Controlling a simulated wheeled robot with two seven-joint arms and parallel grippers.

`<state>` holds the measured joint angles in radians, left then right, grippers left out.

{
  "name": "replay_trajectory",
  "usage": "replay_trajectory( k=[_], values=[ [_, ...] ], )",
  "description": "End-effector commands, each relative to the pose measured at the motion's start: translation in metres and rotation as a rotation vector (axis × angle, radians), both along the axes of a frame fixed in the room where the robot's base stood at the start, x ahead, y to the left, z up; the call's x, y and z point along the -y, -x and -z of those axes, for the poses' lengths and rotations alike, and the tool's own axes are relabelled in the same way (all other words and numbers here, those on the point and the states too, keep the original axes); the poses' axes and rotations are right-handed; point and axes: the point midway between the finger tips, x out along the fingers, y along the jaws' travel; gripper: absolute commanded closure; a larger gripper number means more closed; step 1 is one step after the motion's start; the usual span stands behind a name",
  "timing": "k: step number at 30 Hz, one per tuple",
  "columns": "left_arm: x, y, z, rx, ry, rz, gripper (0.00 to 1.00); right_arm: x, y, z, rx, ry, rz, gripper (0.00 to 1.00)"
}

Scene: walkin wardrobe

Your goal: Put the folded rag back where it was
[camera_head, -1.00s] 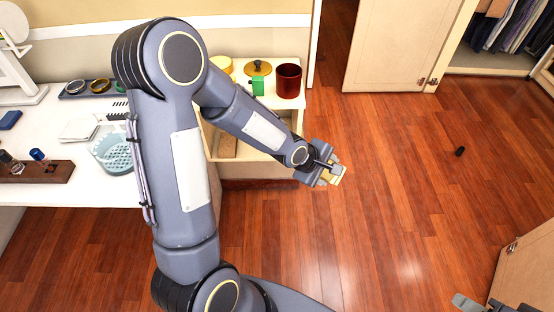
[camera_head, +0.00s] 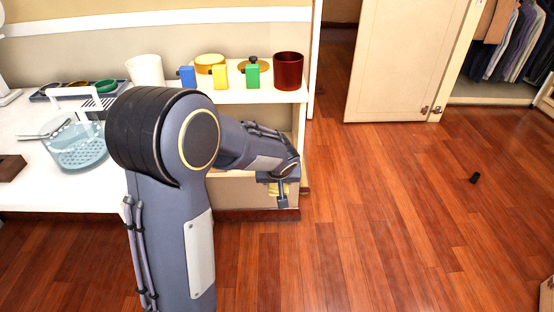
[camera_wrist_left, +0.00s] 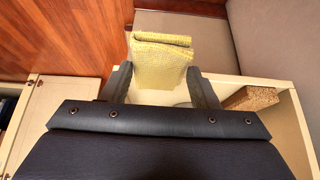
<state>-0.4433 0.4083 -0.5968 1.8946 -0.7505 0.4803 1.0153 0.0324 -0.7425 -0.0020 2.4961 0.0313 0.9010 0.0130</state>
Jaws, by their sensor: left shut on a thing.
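My left gripper (camera_head: 281,190) is at the open front of the low shelf unit (camera_head: 300,120). It is shut on the folded rag (camera_wrist_left: 160,62), which is yellow and textured. In the left wrist view the rag sits between the two fingers (camera_wrist_left: 160,84), above the pale edge of the unit. In the head view only a small yellow part of the rag (camera_head: 272,189) shows behind the gripper. My left arm hides much of the unit's inside. My right gripper is out of view.
A tan block (camera_wrist_left: 248,97) lies inside the unit, right of the rag. On its top stand a dark red cup (camera_head: 289,72) and blue, yellow and green blocks (camera_head: 253,76).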

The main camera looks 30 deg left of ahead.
Motion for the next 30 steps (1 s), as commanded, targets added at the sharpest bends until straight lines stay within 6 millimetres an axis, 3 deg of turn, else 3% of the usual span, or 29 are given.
replay_trajectory(
  k=[6,10,16,21,24,30],
  values=[
    [-0.031,-0.05,0.002,0.0,0.001,-0.005,0.64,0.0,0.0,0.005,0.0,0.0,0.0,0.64],
    [-0.042,-0.068,0.001,0.001,0.001,-0.003,0.64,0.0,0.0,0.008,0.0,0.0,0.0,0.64],
    [-0.05,-0.082,0.001,-0.001,0.001,-0.003,0.64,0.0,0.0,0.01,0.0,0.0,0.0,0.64],
    [-0.065,-0.107,0.002,0.001,0.002,-0.003,0.64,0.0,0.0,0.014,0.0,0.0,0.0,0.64],
    [-0.063,-0.105,0.016,-0.001,0.002,0.001,0.64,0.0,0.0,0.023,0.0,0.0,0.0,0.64],
    [-0.063,-0.105,0.016,-0.001,0.002,0.0,0.64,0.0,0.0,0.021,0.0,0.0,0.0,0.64]
  ],
)
